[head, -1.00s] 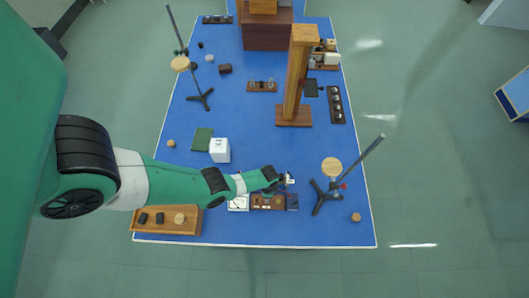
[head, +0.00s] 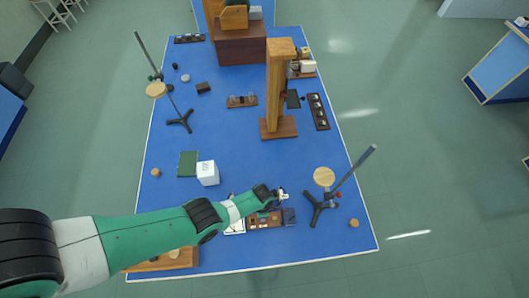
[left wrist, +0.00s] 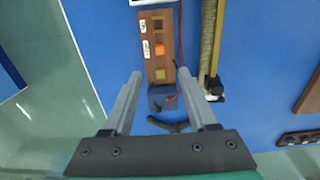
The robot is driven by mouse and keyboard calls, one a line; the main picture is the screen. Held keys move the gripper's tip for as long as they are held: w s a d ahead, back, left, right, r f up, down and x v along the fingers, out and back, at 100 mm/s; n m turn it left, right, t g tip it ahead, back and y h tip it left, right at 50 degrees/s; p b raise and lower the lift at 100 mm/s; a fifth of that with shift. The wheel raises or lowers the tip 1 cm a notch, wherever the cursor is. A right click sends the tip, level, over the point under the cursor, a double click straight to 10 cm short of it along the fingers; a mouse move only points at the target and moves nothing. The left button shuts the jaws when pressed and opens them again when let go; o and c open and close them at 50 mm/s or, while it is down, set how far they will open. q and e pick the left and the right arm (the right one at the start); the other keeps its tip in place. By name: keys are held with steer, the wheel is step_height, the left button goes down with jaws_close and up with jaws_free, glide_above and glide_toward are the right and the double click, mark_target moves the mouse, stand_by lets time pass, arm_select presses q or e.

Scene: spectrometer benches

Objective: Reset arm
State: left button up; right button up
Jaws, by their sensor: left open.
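My left arm comes in from the lower left in the head view. Its gripper (head: 281,195) is over the front part of the blue bench (head: 235,140), near a wooden strip (head: 258,224) with coloured squares. In the left wrist view the two fingers of the gripper (left wrist: 160,73) are wide apart with nothing held between them. The wooden strip (left wrist: 158,50) and a small dark blue box (left wrist: 161,98) with a red-tipped part show beyond and between the fingers. My right gripper is not in view.
A tripod stand (head: 323,178) with a round wooden disc is just right of the gripper. A white cube (head: 208,173) and green pad (head: 188,164) lie left of it. A tall wooden post (head: 280,85) stands further back. The bench middle is mostly clear.

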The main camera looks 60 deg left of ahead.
arm_select(q)
steer(key=w+d+r+t, duration=0.2)
steer(key=w+r+t, duration=0.5)
steer(key=w+r, duration=1.45)
steer(key=w+r+t, duration=0.3)
steer(key=r, duration=0.8)
steer(key=w+d+r+t, duration=0.1)
steer(key=w+r+t, duration=0.2)
steer(key=r, duration=0.8)
steer(key=w+r+t, duration=0.3)
steer(key=r, duration=0.8)
steer(key=s+r+n+t+h, duration=0.1)
steer(key=s+r+t, duration=0.1)
steer(key=r, duration=0.5)
steer(key=s+r+n+t, duration=0.1)
steer(key=s+r+t, duration=0.15)
steer(key=r, duration=0.55)
steer(key=s+r+n+t+h, duration=0.15)
steer(key=s+r+t, duration=0.55)
steer(key=s+r, duration=1.2)
step_height(320, 180, down, 47)
steer(key=n+b, duration=0.1)
steer(key=b, duration=4.4)
steer(key=shift+s+d, duration=0.2)
steer(key=shift+s, duration=0.2)
